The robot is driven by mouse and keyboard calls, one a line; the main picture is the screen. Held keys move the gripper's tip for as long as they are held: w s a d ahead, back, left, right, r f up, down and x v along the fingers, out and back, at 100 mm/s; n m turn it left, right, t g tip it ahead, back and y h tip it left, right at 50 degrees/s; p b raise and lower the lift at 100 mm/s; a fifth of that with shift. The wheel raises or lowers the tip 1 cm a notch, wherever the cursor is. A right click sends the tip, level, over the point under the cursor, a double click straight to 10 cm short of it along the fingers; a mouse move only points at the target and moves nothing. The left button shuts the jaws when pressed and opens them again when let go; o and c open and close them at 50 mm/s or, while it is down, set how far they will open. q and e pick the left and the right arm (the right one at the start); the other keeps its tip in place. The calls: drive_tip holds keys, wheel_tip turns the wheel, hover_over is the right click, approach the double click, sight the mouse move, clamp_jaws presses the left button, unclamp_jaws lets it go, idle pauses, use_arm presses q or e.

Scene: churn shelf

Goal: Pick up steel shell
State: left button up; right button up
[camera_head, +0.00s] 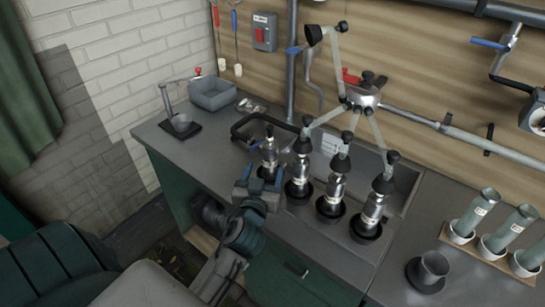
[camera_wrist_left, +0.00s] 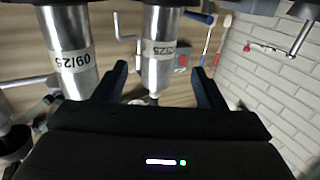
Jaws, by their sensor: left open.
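Several steel shells with white labels stand upright in dark cups on the counter. The leftmost steel shell (camera_head: 270,152) is just beyond my left gripper (camera_head: 259,178). In the left wrist view, my left gripper (camera_wrist_left: 160,85) is open, with a labelled steel shell (camera_wrist_left: 161,48) seen between its fingers. Whether the fingers reach around it I cannot tell. Another steel shell (camera_wrist_left: 68,50) is left of the fingers in that view. In the head view, the other steel shells, including a middle one (camera_head: 333,188) and the rightmost one (camera_head: 372,211), stand to the right. My right gripper is not in view.
A claw (camera_head: 362,98) with pale tubes and black ends hangs above the shells. A grey bin (camera_head: 212,94) stands at the back left. Several grey-green tubes in a rack (camera_head: 475,248) and a dark cup (camera_head: 432,268) stand right.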

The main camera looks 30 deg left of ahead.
sight(268, 159)
use_arm(q)
drive_tip(key=w, duration=0.1)
drive_tip(key=w+a+p, duration=0.1)
drive_tip(key=shift+w+r, duration=0.3)
drive_tip(key=shift+r, duration=0.05)
drive_tip(key=shift+w+a, duration=0.15)
drive_tip(key=shift+w, duration=0.1)
drive_tip(key=p+x, duration=0.2)
drive_tip(key=x, duration=0.2)
drive_tip(key=shift+w+r+p, duration=0.15)
drive_tip(key=shift+w+p, duration=0.1)
drive_tip(key=shift+p, duration=0.1)
drive_tip(key=shift+w+a, duration=0.1)
drive_tip(key=shift+w, duration=0.2)
drive_tip(key=shift+w+f, duration=0.1)
drive_tip(key=shift+f, duration=0.15)
drive_tip(key=c, duration=0.7)
drive_tip(key=shift+r, duration=0.1)
drive_tip(key=c, duration=0.6)
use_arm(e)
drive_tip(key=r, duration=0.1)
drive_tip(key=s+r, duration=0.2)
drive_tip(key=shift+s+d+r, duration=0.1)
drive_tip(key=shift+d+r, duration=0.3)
